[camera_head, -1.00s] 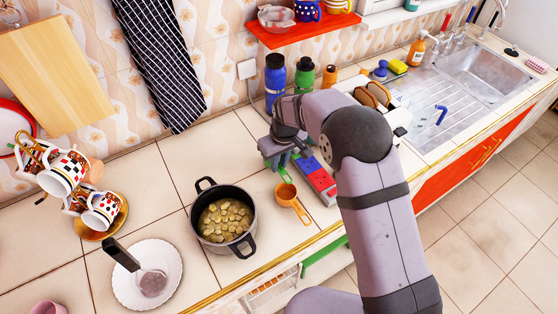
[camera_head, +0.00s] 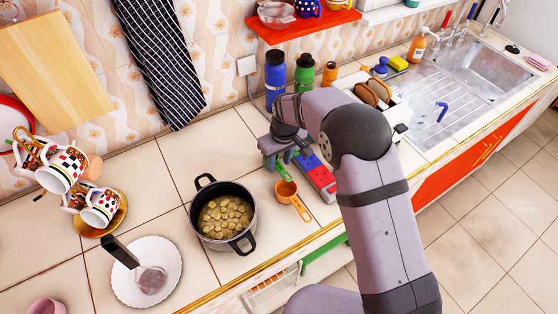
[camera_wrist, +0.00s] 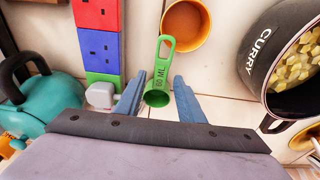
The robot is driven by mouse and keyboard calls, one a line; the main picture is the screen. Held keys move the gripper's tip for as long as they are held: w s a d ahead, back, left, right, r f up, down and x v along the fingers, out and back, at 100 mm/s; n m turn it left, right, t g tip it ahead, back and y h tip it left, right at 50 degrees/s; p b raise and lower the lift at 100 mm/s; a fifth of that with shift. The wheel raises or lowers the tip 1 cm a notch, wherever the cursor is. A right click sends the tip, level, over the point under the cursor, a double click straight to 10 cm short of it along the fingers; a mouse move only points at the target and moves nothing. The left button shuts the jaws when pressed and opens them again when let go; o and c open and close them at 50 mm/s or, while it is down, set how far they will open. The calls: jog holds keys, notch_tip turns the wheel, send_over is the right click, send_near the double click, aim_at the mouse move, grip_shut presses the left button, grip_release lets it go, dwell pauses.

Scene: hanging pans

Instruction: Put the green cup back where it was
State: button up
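The green cup (camera_wrist: 157,92) is a small measuring cup with a flat handle marked 60 ML. In the wrist view it sits between the two fingers of my gripper (camera_wrist: 157,86), with its handle pointing away from the wrist. Narrow gaps show between the cup and each finger, so my gripper looks open around it. I cannot tell whether the cup touches the counter. In the head view my gripper (camera_head: 283,156) is low over the counter, left of the coloured power strip, and the arm hides part of the area.
An orange measuring cup (camera_head: 287,190) lies just in front, and the black CURRY pot (camera_head: 225,215) stands left of it. The red, blue and green power strip (camera_wrist: 98,45) with a white plug is close by. A teal kettle (camera_wrist: 45,100) is at the wrist view's left.

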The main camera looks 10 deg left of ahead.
aim_at(282, 170)
jog(key=shift+r+p, duration=0.4)
jog(key=shift+r, duration=0.25)
jog(key=shift+r+b, duration=0.35)
jog(key=shift+b, duration=0.1)
notch_tip(282, 170, up, 11)
jog(key=s+d+b, duration=0.1)
jog(key=b, duration=0.1)
jog(key=shift+s+d+b, duration=0.15)
jog(key=shift+s+b, duration=0.05)
jog(key=shift+b, duration=0.15)
jog(key=shift+f, duration=0.1)
jog(key=s+d+f+m, duration=0.15)
jog(key=s+d, duration=0.25)
jog(key=d, duration=0.4)
jog(key=s+d+f+m+h, duration=0.1)
jog(key=s+d+m, duration=0.2)
jog(key=s+d, duration=0.3)
jog(key=s+d+f+m, duration=0.1)
jog(key=s+d+m, duration=0.15)
jog(key=d, duration=0.65)
jog(key=s+d+f+m+g, duration=0.1)
jog(key=s+d+f+m, duration=0.1)
jog(key=s, duration=0.7)
jog(key=d+f, duration=0.1)
jog(key=d, duration=0.1)
jog(key=shift+d, duration=0.4)
